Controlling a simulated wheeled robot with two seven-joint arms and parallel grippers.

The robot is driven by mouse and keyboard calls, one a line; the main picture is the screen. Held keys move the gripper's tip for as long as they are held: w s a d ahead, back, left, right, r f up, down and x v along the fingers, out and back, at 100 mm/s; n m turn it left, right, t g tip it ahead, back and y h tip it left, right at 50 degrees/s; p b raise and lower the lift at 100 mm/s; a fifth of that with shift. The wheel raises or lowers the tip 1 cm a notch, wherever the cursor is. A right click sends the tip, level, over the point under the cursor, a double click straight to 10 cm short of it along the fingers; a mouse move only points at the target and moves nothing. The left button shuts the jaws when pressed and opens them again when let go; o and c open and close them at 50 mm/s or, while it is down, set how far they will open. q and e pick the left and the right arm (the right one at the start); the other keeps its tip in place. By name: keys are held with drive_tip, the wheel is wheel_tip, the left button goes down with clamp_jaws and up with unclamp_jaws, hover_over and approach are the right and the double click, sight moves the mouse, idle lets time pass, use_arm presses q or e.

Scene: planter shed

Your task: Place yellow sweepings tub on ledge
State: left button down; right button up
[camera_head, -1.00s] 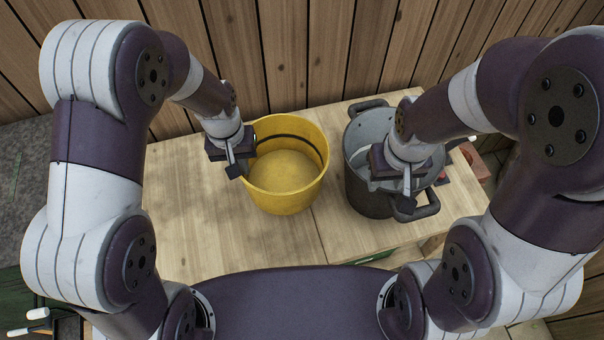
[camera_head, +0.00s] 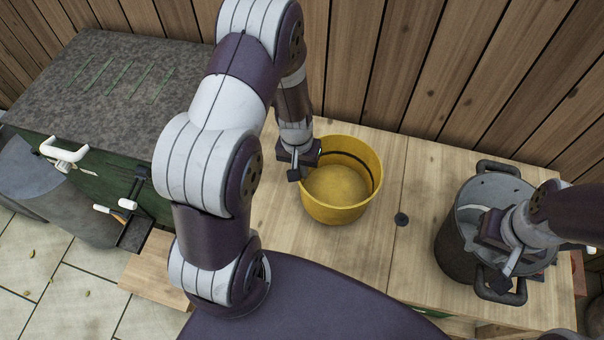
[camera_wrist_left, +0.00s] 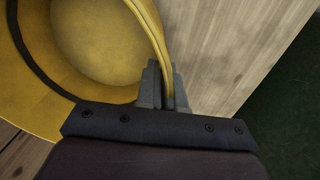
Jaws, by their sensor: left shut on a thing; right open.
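The yellow tub (camera_head: 338,213) is upright and looks empty, with a dark band inside. It is over the left part of the wooden bench top, and I cannot tell whether it touches the wood. My left gripper (camera_head: 298,172) is shut on the near-left part of its rim. In the left wrist view, the fingers (camera_wrist_left: 163,88) pinch the tub's wall (camera_wrist_left: 85,80). My right gripper (camera_head: 505,272) is open over the large grey pot (camera_head: 455,240). Which surface is the ledge is not clear; a grey speckled top (camera_head: 110,75) lies at the left.
The wooden bench top (camera_head: 300,250) has clear wood around the tub and a small black disc (camera_head: 402,219) near its seam. A green-sided unit with a white handle (camera_head: 65,155) stands left. A plank wall (camera_head: 440,70) closes the back.

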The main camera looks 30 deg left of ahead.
use_arm(q)
wheel_tip(320, 180, down, 3)
drive_tip(key=shift+f, duration=0.1)
drive_tip(key=shift+w+f, duration=0.1)
drive_tip(key=shift+f, duration=0.25)
drive_tip(key=c, duration=1.3)
unclamp_jaws()
